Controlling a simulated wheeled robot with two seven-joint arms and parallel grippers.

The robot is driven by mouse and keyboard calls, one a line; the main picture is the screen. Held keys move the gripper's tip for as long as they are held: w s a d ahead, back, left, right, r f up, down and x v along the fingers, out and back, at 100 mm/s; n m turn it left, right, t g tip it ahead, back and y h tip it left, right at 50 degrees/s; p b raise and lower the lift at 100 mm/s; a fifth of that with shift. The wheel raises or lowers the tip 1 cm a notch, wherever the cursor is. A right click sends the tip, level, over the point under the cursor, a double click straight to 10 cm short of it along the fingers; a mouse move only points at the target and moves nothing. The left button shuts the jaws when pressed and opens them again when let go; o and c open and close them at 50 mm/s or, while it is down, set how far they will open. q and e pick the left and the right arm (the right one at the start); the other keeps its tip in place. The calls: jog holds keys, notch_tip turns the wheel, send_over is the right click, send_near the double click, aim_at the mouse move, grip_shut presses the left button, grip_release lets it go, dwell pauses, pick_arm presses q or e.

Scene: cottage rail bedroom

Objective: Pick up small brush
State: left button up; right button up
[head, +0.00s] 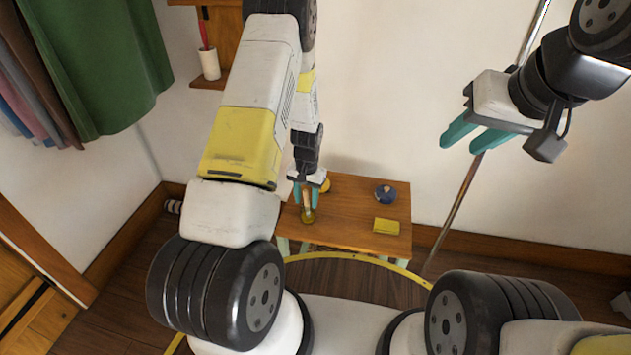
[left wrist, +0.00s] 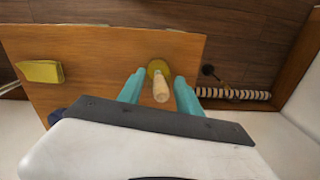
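The small brush, with a pale wooden handle (left wrist: 161,91) and a round yellowish base (left wrist: 157,68), stands on the wooden table (head: 350,205) near its left edge. It also shows in the head view (head: 307,215), partly covered by my left gripper (head: 307,198). My left gripper comes down from above, with one teal finger on each side of the handle. In the left wrist view (left wrist: 159,92) gaps show between the handle and both fingers, so it is open around it. My right gripper (head: 480,140) is open and empty, high at the right by the wall.
A yellow block (head: 386,226) and a blue round object (head: 385,194) lie on the table's right side. A small orange-yellow item (head: 325,186) is behind my left gripper. A white cup (head: 210,64) stands on a wall shelf; clothes (head: 95,60) hang at left.

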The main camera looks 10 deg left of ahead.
pick_arm(q)
grip_shut()
notch_tip(320, 180, up, 9)
jog(key=shift+r, duration=0.2)
jog(key=shift+w+f+g, duration=0.3)
jog(key=shift+f+g, duration=0.05)
jog(key=shift+f, duration=1)
jog(key=shift+w+f+g, duration=0.25)
jog(key=shift+f+g, duration=0.15)
jog(key=shift+f, duration=1)
jog(key=shift+w+f+g, duration=0.3)
jog(key=shift+f+g, duration=0.05)
jog(key=shift+f, duration=1)
